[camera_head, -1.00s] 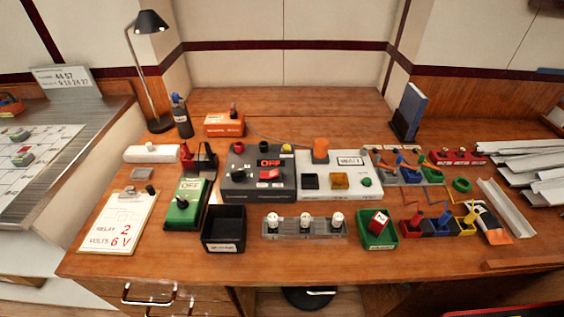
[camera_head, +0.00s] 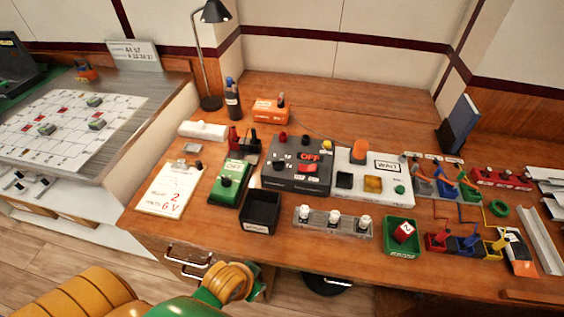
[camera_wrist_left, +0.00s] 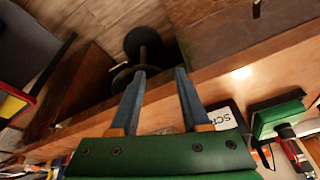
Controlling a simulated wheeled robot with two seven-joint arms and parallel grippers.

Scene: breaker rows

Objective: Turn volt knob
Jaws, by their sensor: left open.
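A dark grey power box (camera_head: 296,166) with a red OFF display stands mid-desk. A dark knob (camera_head: 280,163) sits on its left part; I cannot read its marking. A clipboard (camera_head: 168,190) at the desk's left reads 2 and 6 V. My left arm enters at the bottom of the head view, in front of the desk edge, its gripper not clearly visible there. In the left wrist view my left gripper (camera_wrist_left: 158,75) is open and empty, fingers apart near the desk's front edge, away from the power box. My right gripper is not in view.
A green switch unit (camera_head: 233,182) and a black bin (camera_head: 261,211) stand left of and before the power box. A white box (camera_head: 367,178) with an orange lamp is at its right. A grey strip (camera_head: 334,221) with white knobs lies in front.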

